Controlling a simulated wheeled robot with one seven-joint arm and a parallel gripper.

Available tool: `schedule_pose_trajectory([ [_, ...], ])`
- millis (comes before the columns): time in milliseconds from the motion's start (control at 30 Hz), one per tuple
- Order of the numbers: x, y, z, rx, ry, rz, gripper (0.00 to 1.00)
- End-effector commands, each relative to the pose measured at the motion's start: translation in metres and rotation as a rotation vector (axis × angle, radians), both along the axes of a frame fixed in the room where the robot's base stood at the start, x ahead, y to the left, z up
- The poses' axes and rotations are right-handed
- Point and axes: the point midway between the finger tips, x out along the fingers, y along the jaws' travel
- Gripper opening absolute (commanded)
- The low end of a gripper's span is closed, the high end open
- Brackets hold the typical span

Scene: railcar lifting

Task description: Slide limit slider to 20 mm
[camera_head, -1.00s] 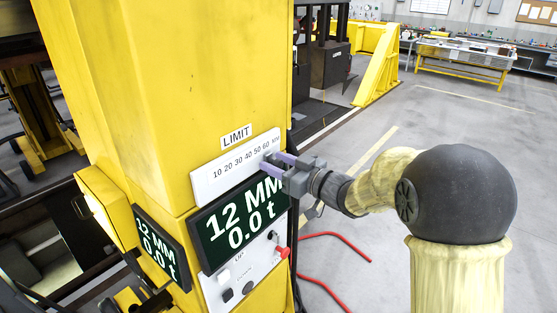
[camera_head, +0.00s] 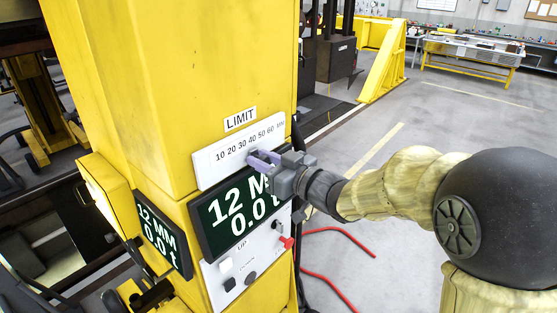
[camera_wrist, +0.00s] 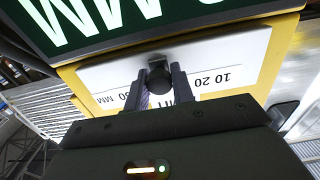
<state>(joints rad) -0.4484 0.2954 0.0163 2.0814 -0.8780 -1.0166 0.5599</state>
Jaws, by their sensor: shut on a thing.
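The white limit scale plate (camera_head: 205,166) is on the yellow column under the LIMIT label (camera_head: 240,118), printed 10 to 60 MM. My gripper (camera_head: 254,158) is at its lower edge, roughly below the 40 mark in the head view. In the wrist view, the fingers of my gripper (camera_wrist: 159,85) are shut around the dark slider knob (camera_wrist: 158,80). The plate (camera_wrist: 225,55) appears upside down there, with 10 and 20 to the right of the knob. The marks near the knob are partly hidden, so its exact setting cannot be read.
A display (camera_head: 215,225) reading 12 MM and 0.0 t sits just below the plate, partly covered by my gripper. Below it is a control panel with a red knob (camera_head: 287,242) and buttons. Open floor lies to the right, with a red hose (camera_head: 340,231).

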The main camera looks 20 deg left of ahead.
Motion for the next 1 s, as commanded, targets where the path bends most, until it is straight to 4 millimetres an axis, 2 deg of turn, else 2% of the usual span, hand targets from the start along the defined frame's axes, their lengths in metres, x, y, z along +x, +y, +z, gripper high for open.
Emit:
schedule_pose_trajectory([
  [100,-0.026,0.011,-0.003,0.004,-0.006,0.005,0.0],
  [233,-0.044,0.018,-0.001,0.003,-0.006,0.003,0.0],
  [367,-0.051,0.021,0.0,0.002,-0.004,0.003,0.0],
  [600,-0.051,0.02,0.001,0.001,-0.003,0.002,0.0],
  [633,-0.051,0.02,0.001,0.001,-0.003,0.001,0.26],
  [733,-0.05,0.02,0.001,0.001,-0.003,0.001,0.44],
  [1000,-0.05,0.02,0.0,0.0,-0.002,0.001,0.44],
])
